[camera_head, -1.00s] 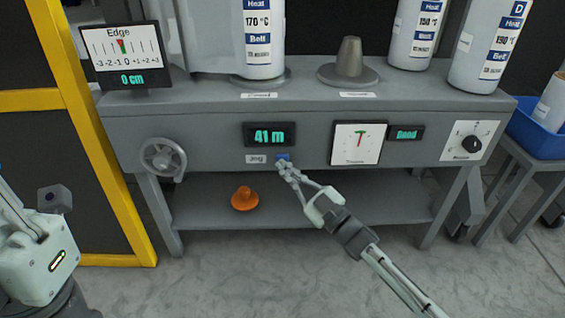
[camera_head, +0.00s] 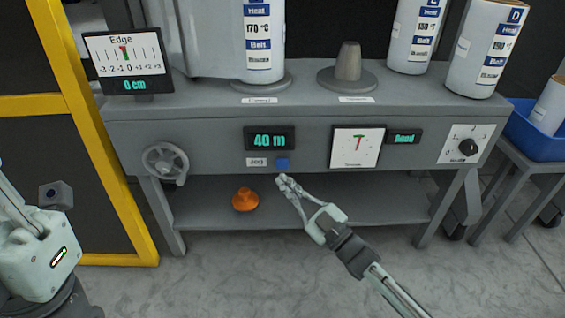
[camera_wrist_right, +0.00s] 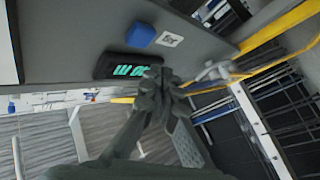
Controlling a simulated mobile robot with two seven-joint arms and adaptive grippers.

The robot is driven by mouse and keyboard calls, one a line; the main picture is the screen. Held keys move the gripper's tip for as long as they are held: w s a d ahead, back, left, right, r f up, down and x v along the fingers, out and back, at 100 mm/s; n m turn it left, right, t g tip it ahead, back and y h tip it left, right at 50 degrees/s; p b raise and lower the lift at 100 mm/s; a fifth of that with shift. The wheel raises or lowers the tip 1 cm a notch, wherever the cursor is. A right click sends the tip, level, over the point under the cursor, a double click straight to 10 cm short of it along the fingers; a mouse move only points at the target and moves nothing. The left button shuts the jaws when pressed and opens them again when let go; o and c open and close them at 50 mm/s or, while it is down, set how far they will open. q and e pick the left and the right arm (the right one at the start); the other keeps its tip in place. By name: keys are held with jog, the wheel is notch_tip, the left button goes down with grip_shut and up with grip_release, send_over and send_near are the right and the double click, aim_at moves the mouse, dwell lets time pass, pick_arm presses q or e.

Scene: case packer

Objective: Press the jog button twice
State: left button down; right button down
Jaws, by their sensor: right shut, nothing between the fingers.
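The blue jog button (camera_head: 282,164) is on the front panel of the grey machine, right of the small "Jog" label (camera_head: 257,162). It also shows in the right wrist view (camera_wrist_right: 141,35). The display (camera_head: 269,138) above it reads 40 m. My right gripper (camera_head: 284,181) is shut and empty, its tips just below the button and apart from it. In the right wrist view its closed fingertips (camera_wrist_right: 157,75) are in front of the panel. My left arm shows at the left edge, but its gripper fingers are not visible.
A handwheel (camera_head: 165,162) sits on the panel's left. A tension dial (camera_head: 356,147) and a rotary knob (camera_head: 467,147) are to the right. An orange cone-shaped piece (camera_head: 245,199) stands on the lower shelf. Labelled rolls (camera_head: 264,40) stand on top. The floor in front is clear.

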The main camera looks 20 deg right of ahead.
jog(key=shift+s+a+p, duration=0.2)
jog(key=shift+s+p, duration=0.05)
jog(key=shift+s, duration=0.4)
jog(key=shift+s+a+p, duration=0.15)
jog(key=shift+s+p, duration=0.05)
jog(key=shift+s, duration=0.45)
jog(key=shift+r, duration=0.1)
